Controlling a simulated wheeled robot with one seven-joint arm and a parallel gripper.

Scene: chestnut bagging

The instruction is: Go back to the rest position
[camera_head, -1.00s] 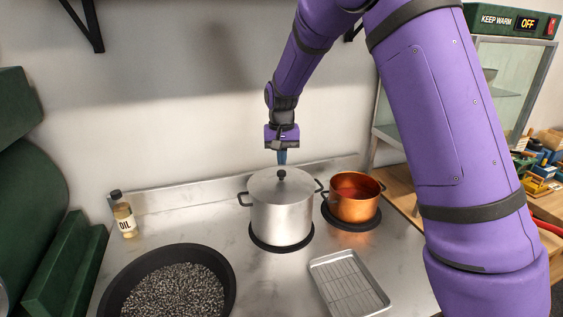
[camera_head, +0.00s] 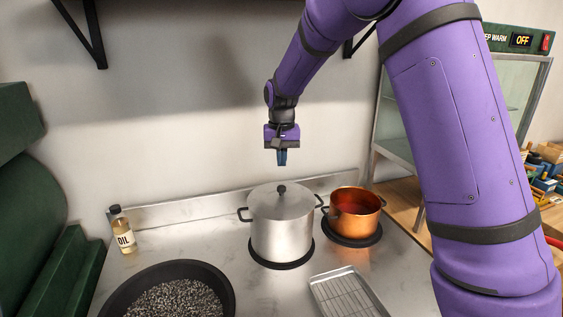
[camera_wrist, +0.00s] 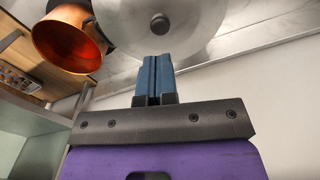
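My gripper (camera_head: 281,158) hangs above the lidded steel pot (camera_head: 281,230), with a gap between its fingertips and the lid knob (camera_head: 281,189). In the wrist view my gripper's blue fingers (camera_wrist: 154,62) lie together with only a thin line between them, and nothing is held. The pot's lid (camera_wrist: 185,22) and its dark knob also show there, beyond the fingertips. The lid sits on the pot.
A copper pot (camera_head: 353,212) stands right of the steel pot. A wire-rack tray (camera_head: 347,296), a dark pan (camera_head: 150,275) of dark pellets and an oil bottle (camera_head: 123,232) are on the counter. A glass warmer cabinet (camera_head: 400,120) is at the right. Air above the counter is free.

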